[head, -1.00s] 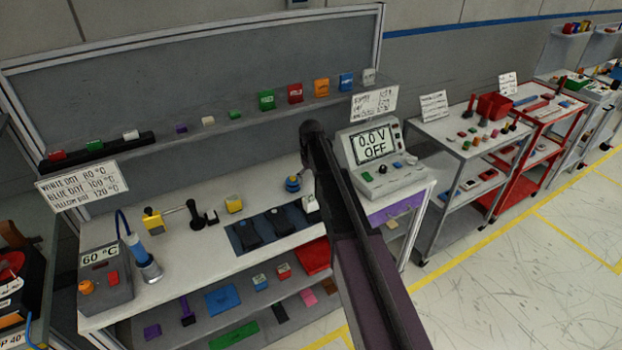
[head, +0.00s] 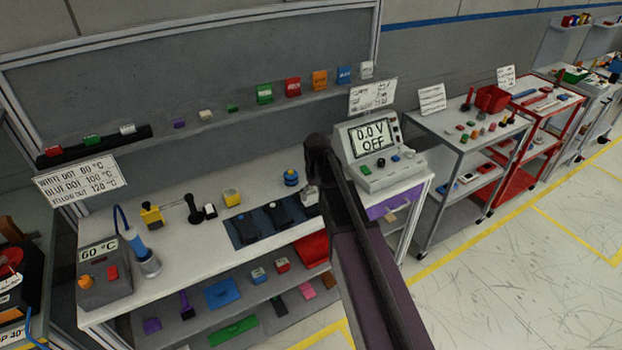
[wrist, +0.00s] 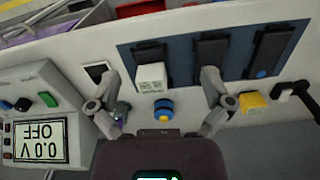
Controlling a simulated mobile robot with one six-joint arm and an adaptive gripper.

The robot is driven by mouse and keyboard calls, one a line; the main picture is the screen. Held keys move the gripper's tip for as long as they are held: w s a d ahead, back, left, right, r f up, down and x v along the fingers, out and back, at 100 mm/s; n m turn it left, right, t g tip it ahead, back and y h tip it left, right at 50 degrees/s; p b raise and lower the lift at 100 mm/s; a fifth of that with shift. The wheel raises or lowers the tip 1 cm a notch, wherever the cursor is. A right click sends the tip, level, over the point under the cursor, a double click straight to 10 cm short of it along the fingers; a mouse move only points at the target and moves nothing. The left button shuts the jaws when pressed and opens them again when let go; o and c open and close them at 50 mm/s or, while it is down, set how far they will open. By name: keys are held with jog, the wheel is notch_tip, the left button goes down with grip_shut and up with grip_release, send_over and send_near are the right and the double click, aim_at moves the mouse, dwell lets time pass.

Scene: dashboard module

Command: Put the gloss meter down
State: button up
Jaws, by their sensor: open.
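A small white box with faint marks on its face (wrist: 152,78) stands on the edge of a dark blue mat (wrist: 126,56) in the wrist view. I take it to be the gloss meter, but its label is too small to read. In the head view a white box (head: 310,195) shows at the mat's right end, partly behind my arm. My gripper (wrist: 161,88) is open, with its fingers spread wide on either side of the box and apart from it. My gripper is hidden behind my arm in the head view.
Dark slabs (wrist: 209,58) lie on the mat. A meter reading 0.0 V OFF (head: 374,140) stands right of my arm. Bare bench top lies at the left (head: 200,250).

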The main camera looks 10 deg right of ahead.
jog(key=s+m, duration=0.2)
jog(key=s, duration=1.5)
jog(key=shift+s, duration=0.4)
